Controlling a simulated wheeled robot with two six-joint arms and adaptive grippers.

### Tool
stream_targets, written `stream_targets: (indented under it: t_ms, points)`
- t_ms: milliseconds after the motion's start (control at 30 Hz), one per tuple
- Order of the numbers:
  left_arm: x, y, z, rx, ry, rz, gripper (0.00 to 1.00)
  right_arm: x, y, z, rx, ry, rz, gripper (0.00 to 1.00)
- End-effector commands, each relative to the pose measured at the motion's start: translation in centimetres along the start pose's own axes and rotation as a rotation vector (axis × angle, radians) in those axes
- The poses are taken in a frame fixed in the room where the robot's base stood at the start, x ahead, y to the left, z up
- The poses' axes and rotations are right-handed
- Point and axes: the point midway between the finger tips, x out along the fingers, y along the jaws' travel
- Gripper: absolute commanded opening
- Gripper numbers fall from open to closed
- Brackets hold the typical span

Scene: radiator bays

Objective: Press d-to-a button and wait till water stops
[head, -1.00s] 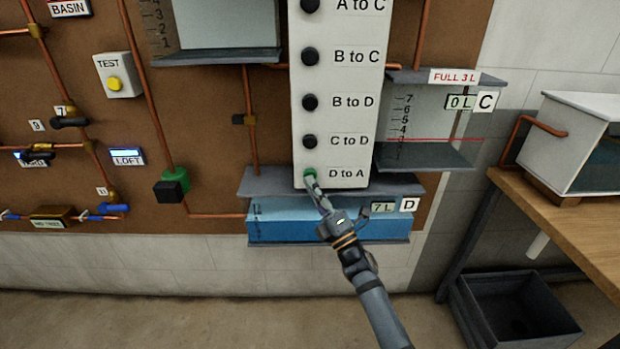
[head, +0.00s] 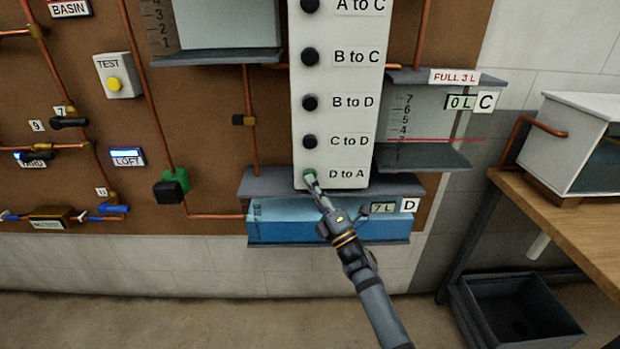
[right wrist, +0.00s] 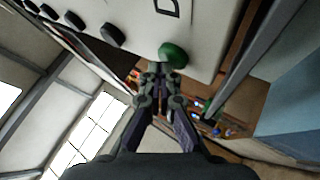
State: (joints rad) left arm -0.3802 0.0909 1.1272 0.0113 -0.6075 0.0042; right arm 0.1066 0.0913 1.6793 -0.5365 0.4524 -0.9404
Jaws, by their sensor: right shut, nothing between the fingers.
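The D to A button (head: 309,174) is green and sits at the bottom of the white button panel (head: 341,100). The buttons above it are black. My right gripper (head: 313,183) is shut and empty, its fingertips at the green button. In the right wrist view the fingertips (right wrist: 158,68) are at the lower left edge of the green button (right wrist: 173,55); I cannot tell if they press it. Tank D (head: 290,222) holds blue water and its display (head: 383,208) reads 7 L. Tank C (head: 432,125) looks empty and its display (head: 461,102) reads 0 L. My left gripper is not in view.
A grey shelf (head: 265,182) juts out above tank D. A copper pipe (head: 215,216) with a green and black fitting (head: 172,186) runs at the left. A wooden bench (head: 560,230) and a dark bin (head: 515,310) stand at the right.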

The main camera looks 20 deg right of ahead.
Motion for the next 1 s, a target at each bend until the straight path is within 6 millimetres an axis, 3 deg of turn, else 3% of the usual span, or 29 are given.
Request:
stream_targets:
  t_ms: [567, 1000]
  points:
    - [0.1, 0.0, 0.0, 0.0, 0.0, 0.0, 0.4, 0.1, -0.1, 0.1, 0.0, -0.001, -0.001, 0.0]
    - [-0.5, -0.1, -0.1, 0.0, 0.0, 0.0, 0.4, -1.1, 0.8, -0.8, 0.0, -0.001, -0.001, 0.0]
